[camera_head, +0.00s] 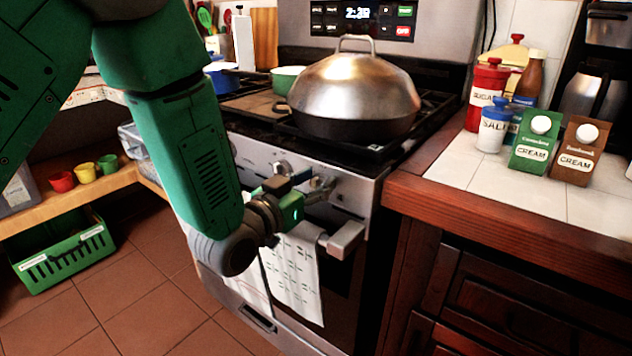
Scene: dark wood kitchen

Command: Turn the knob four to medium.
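The stove (345,190) stands in the middle, with a light metal front panel that carries the knobs. One round metal knob (283,167) shows just above my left gripper. Another knob (322,182) is by the fingertips and partly covered. I cannot tell which of them is knob four, nor read its setting. My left gripper (311,187) is at the front panel, its arm coming down from the upper left. Its fingers are close to the right-hand knob; whether they touch or grip it is unclear. My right gripper is out of view.
A lidded metal pan (355,90) sits on the cooktop. A towel (293,275) hangs from the oven handle (343,240) just below my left gripper. The wooden counter (500,225) at right holds jars and cream cartons. A green basket (65,255) is low at left.

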